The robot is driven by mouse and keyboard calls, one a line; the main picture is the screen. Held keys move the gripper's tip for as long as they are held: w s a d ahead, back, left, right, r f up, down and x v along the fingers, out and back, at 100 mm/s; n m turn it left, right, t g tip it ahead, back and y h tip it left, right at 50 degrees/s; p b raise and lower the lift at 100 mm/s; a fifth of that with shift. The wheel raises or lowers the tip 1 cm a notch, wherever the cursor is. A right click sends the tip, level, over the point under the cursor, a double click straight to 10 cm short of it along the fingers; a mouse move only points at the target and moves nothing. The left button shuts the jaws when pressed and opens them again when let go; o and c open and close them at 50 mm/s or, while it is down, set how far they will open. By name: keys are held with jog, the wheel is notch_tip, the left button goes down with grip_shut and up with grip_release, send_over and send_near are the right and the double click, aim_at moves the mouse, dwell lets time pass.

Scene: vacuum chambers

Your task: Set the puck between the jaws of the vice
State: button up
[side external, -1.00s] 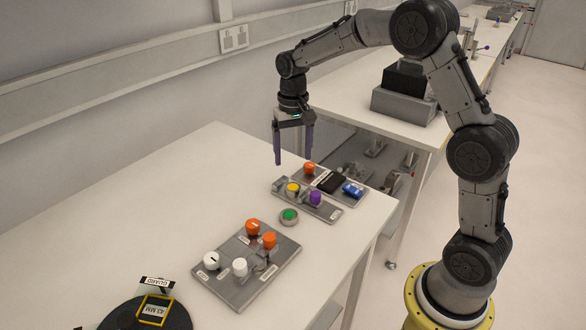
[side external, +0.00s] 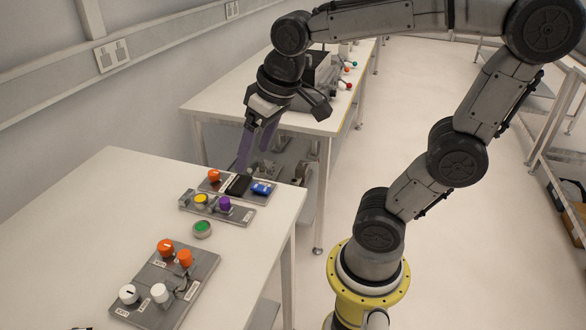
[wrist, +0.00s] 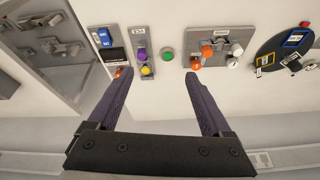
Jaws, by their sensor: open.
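My gripper (side external: 252,159) is open and empty, with its two purple fingers tilted downward near the table's far end. No thing is clearly marked as the puck. A small round green-topped piece with a grey rim (side external: 203,229) sits alone on the table between two panels; it also shows in the wrist view (wrist: 167,54), beyond the fingertips. A dark round plate (wrist: 268,48) with labelled, yellow-edged parts lies at right in the wrist view.
A grey panel (side external: 150,300) holds orange and white knobs. A narrow panel (side external: 240,214) has yellow and purple knobs. Behind it, another panel holds an orange knob (side external: 214,176), a black block (side external: 238,185) and a blue piece (side external: 262,188). The table's left side is clear.

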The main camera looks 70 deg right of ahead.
jog(key=s+a+f+n+t, duration=0.1)
jog(key=s+f, duration=0.1)
jog(key=s, duration=0.5)
jog(key=shift+s+f+n+t, duration=0.2)
jog(key=shift+s+n+t, duration=0.1)
jog(key=shift+s+n, duration=0.1)
